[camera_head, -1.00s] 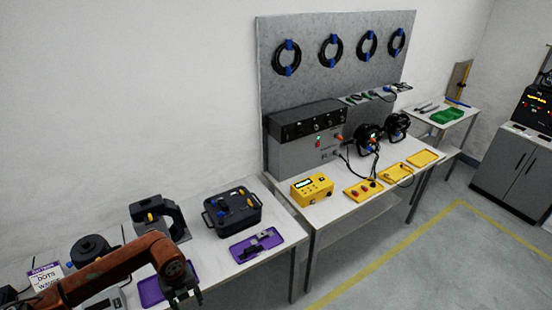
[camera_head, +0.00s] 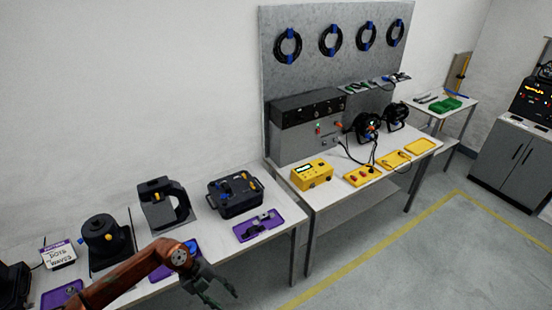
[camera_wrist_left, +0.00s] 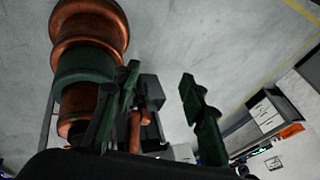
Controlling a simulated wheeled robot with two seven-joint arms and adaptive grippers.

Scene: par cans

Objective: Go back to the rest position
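My left gripper (camera_head: 222,292) is at the bottom of the head view, at the end of the orange-brown arm. It is in front of the near table's front edge, over the floor. In the left wrist view its dark green fingers (camera_wrist_left: 160,110) stand apart with nothing between them. Behind them that view shows grey floor and part of my own arm. My right gripper is not in either view.
The near table (camera_head: 277,240) carries a black case (camera_head: 236,196), a dark clamp-shaped device (camera_head: 165,205), a round black device (camera_head: 104,242) and purple trays (camera_head: 258,225).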

